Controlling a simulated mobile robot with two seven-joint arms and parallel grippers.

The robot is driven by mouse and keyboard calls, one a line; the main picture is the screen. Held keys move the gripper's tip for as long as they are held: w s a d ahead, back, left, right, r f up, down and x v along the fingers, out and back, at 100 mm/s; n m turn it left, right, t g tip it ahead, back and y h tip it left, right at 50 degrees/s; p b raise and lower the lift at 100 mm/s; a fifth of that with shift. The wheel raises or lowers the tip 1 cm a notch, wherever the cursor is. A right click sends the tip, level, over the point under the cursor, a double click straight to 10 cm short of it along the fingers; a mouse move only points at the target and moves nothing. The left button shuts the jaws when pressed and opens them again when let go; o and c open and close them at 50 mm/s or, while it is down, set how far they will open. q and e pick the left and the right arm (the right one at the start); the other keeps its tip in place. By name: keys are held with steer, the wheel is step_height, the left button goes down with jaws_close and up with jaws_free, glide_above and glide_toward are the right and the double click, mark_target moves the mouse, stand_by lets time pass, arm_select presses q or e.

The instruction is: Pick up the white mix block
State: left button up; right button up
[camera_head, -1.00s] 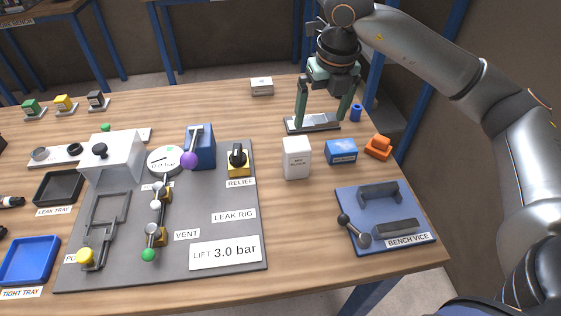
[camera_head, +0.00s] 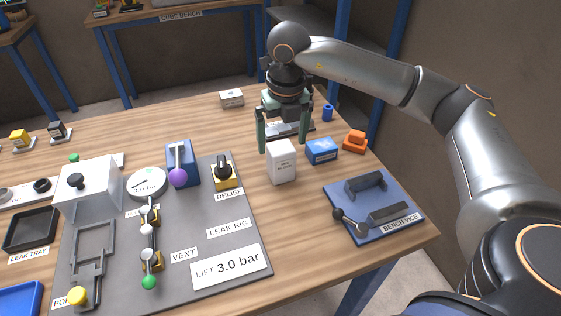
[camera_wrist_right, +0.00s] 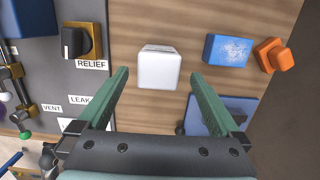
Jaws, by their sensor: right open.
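The white mix block (camera_head: 281,162) stands upright on the wooden table, between the leak rig board and the blue box. In the right wrist view the white mix block (camera_wrist_right: 159,67) lies ahead of the fingertips, between their lines. My right gripper (camera_head: 283,146) is open and empty, just behind and above the block, with a finger to each side. In the right wrist view the green fingers (camera_wrist_right: 158,75) are spread wide and do not appear to touch the block. My left gripper is not in view.
A blue box (camera_head: 321,151) and an orange part (camera_head: 355,141) stand right of the block. The bench vice (camera_head: 374,207) is at front right. The relief knob (camera_head: 223,169) on the leak rig board (camera_head: 215,262) is at left. Bare table lies in front of the block.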

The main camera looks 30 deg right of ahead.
mark_target(281, 162)
steer(key=shift+w+f, duration=0.2)
steer(key=shift+f, duration=1.35)
steer(key=shift+w+f, duration=0.2)
steer(key=shift+f, duration=1.35)
steer(key=shift+c, duration=0.4)
steer(key=shift+r, duration=0.1)
steer(key=c, duration=1.4)
